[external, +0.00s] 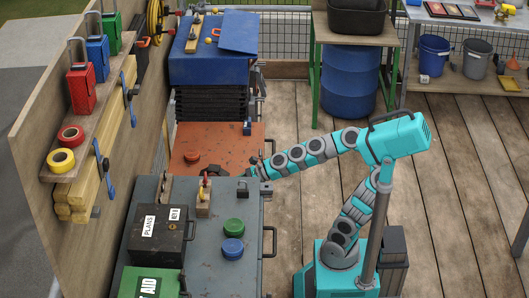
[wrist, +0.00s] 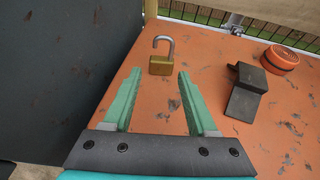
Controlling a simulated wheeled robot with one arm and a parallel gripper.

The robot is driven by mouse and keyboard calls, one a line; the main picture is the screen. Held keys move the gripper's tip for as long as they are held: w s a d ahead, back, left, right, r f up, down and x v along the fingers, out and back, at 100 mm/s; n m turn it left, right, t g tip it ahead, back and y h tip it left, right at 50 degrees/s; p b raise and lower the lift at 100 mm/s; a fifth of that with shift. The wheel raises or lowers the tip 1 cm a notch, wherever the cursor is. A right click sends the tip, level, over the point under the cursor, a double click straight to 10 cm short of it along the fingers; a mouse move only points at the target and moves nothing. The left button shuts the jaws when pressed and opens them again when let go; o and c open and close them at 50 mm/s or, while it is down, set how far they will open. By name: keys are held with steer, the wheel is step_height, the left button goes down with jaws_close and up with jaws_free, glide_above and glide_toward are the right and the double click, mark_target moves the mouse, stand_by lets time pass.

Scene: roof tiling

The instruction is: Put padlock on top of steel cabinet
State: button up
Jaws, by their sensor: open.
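A brass padlock (wrist: 160,65) with a grey shackle stands upright on an orange worn top (wrist: 120,85) in the wrist view. My gripper (wrist: 159,74) is open, with its two green fingers pointing at the padlock. The padlock shows beyond and between the fingertips, not gripped. In the external view my gripper (external: 257,168) is low at the right edge of the orange cabinet (external: 225,140); I cannot make out the padlock there. A grey-blue steel cabinet (external: 215,270) stands in front of the orange one, with its top higher.
A black block (wrist: 247,90) and an orange round tin (wrist: 280,58) lie right of the padlock. A dark upright face (wrist: 60,70) rises close on the left. The grey-blue top holds a black box (external: 160,232), green and blue discs and a clamp-like tool; its right part has free room.

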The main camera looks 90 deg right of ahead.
steer(key=shift+r, duration=0.1)
stand_by(0.3)
steer(key=w+a+r+n+g+y+p, duration=0.1)
steer(key=w+r+n+g+y+p, duration=0.4)
steer(key=r, duration=0.6)
steer(key=f+n+g+p, duration=0.1)
steer(key=f+n, duration=0.1)
steer(key=d+f+n+g+p, duration=0.1)
steer(key=f+n+g+p, duration=0.1)
steer(key=f, duration=0.1)
steer(key=d+f+n+g+p, duration=0.1)
steer(key=f+n+p, duration=0.1)
steer(key=shift+w+f+g+y, duration=0.25)
steer(key=shift+w+g+y, duration=0.05)
steer(key=shift+w+g, duration=0.1)
steer(key=shift+p+x, duration=0.6)
steer(key=shift+x, duration=3.25)
steer(key=shift+r, duration=0.1)
steer(key=shift+c, duration=0.3)
jaws_close()
